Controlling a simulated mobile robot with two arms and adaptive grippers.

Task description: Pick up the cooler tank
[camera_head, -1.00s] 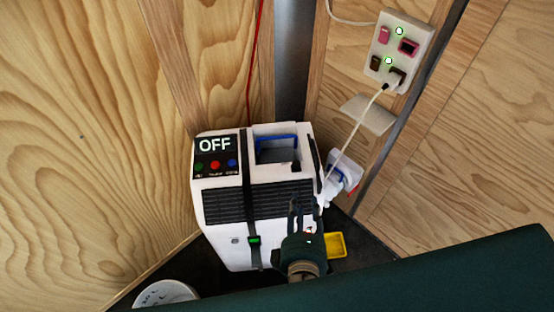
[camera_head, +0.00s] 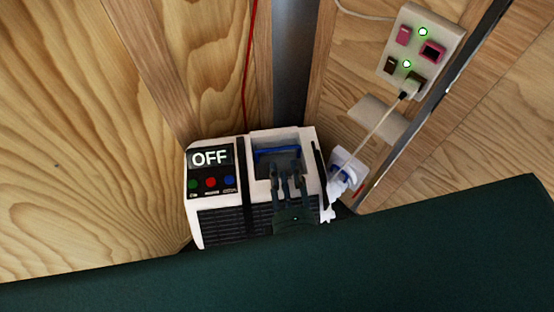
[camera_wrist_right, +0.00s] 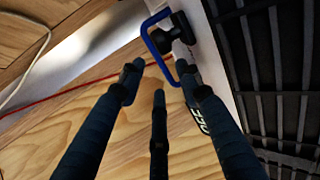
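The white cooler (camera_head: 212,222) stands in the corner with an OFF display on its top. A recess in its top right holds a part with a blue bar, seemingly the tank handle (camera_head: 268,153); the tank body is mostly hidden. In the wrist view the blue handle (camera_wrist_right: 150,40) is a loop standing near a dark knob-like part. My right gripper (camera_head: 287,168) is over the front of the recess, pointing towards the handle. Its fingers (camera_wrist_right: 157,72) are spread and empty, with the loop by the right fingertip; contact cannot be told. My left gripper is not in view.
A wall socket panel (camera_head: 422,50) with lit green lights and a plugged white cable is at the upper right. A white and blue object (camera_head: 346,172) is close to the cooler's right side. A red cable (camera_head: 249,65) runs down the wooden wall behind.

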